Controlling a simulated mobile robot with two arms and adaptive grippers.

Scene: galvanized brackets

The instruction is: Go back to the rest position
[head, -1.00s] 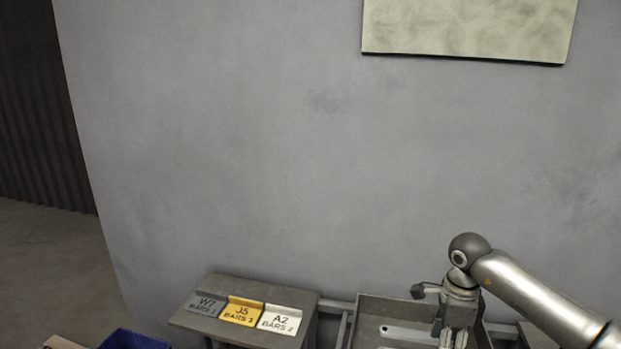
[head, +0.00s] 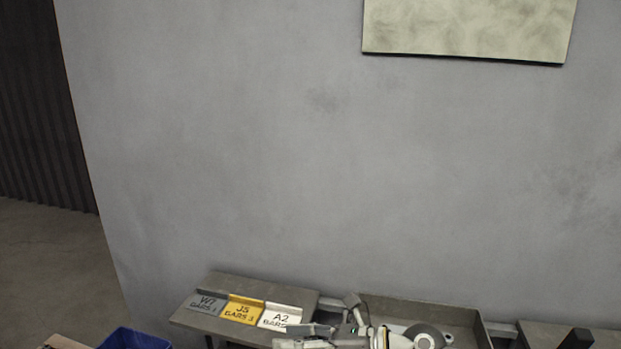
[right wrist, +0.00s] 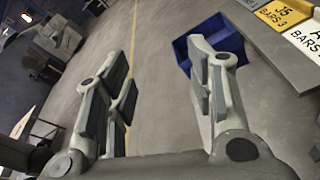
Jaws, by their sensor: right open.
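My right gripper (head: 302,336) is low in the head view, pointing left, just in front of the white A2 plate and partly covering it. In the right wrist view my right gripper (right wrist: 160,62) is open, with its two fingers wide apart and nothing between them. Floor and part of a blue bin show past the fingers. My left gripper is in neither view.
A grey table (head: 245,283) bears a grey W7 plate (head: 205,303), a yellow J5 plate (head: 243,309) and a white A2 plate (head: 279,316). A grey metal tray (head: 455,318) stands right of it. A blue bin (head: 133,340) is lower left; it also shows in the wrist view (right wrist: 220,38).

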